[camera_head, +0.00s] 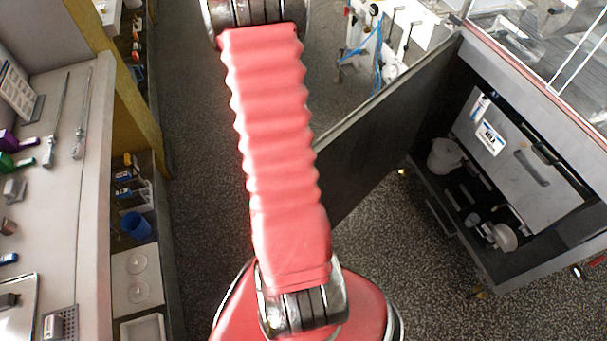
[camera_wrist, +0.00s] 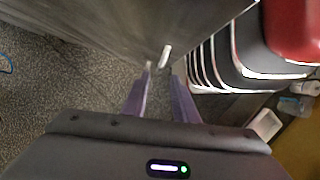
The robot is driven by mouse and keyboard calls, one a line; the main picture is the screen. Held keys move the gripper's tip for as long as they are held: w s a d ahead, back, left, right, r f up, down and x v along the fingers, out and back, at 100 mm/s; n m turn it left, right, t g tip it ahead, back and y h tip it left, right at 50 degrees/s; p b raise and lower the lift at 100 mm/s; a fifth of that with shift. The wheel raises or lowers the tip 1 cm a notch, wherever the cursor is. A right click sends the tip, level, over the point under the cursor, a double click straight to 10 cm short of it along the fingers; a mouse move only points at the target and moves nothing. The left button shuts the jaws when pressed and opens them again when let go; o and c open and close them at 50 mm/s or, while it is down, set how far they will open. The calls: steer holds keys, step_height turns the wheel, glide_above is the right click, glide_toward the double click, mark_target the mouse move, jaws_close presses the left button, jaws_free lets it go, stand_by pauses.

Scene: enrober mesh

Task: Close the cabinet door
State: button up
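The cabinet door (camera_head: 385,130) is a dark panel standing wide open from the cabinet (camera_head: 520,130) at the right of the head view. My red arm hides part of its near end. In the wrist view the door (camera_wrist: 120,25) fills the top as a dark grey surface. A small pale handle (camera_wrist: 165,55) shows on it, just beyond my fingertips. My gripper (camera_wrist: 163,74) has its two purplish fingers apart, with a gap between them and nothing clearly held. Whether the fingertips touch the door cannot be told. My gripper is not visible in the head view.
Inside the cabinet are a white jug (camera_head: 444,156), a labelled pale panel (camera_head: 515,155) and small items. A long counter (camera_head: 75,110) with tools runs along the left, with shelves below. Bare speckled floor (camera_head: 200,110) lies between counter and door.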

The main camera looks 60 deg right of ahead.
steer(key=x, duration=0.8)
jaws_close()
steer(key=shift+r, duration=0.1)
stand_by(1.2)
steer(key=shift+w+d, duration=0.1)
steer(key=shift+d, duration=0.1)
steer(key=shift+a, duration=0.15)
